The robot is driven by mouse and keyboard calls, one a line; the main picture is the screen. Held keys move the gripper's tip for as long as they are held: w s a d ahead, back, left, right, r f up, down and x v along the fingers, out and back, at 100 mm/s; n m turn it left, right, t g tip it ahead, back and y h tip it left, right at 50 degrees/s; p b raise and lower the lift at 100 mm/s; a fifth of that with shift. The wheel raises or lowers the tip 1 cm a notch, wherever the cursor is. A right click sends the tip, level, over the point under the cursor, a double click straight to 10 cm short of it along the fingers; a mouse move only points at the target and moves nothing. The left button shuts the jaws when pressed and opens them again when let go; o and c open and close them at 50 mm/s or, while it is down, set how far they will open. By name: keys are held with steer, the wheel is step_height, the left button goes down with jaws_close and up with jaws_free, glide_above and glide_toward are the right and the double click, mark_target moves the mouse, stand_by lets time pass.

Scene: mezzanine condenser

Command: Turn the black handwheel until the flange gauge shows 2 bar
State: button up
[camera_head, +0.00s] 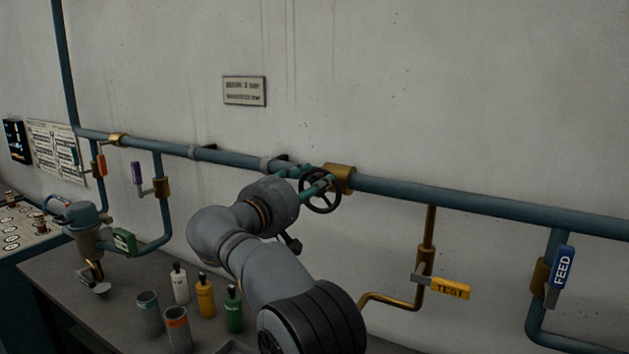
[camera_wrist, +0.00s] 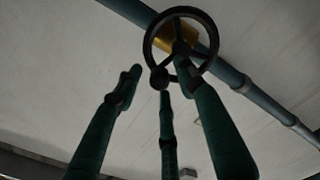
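The black handwheel (camera_head: 321,206) sits on the brass fitting (camera_head: 340,178) of the long blue wall pipe. In the wrist view the handwheel (camera_wrist: 205,62) is at top centre, with a round knob on its lower left rim. My gripper (camera_head: 306,178) is at the wheel's upper left in the head view. In the wrist view my gripper (camera_wrist: 158,74) has its green fingers spread. The right finger overlaps the wheel's lower rim and the middle fingertip is just below the knob; I cannot tell whether they touch. I cannot make out a flange gauge.
The yellow TEST lever (camera_head: 451,288) and blue FEED lever (camera_head: 562,267) are on the right. Orange (camera_head: 101,165) and purple (camera_head: 137,173) levers are on the left. Bottles and open cans (camera_head: 177,329) stand on the bench (camera_head: 115,318). A sign (camera_head: 244,91) hangs above the pipe.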

steer(key=v, duration=1)
steer(key=shift+s, duration=0.3)
steer(key=shift+a+r, duration=0.1)
steer(key=x, duration=1.2)
steer(key=shift+w, duration=0.1)
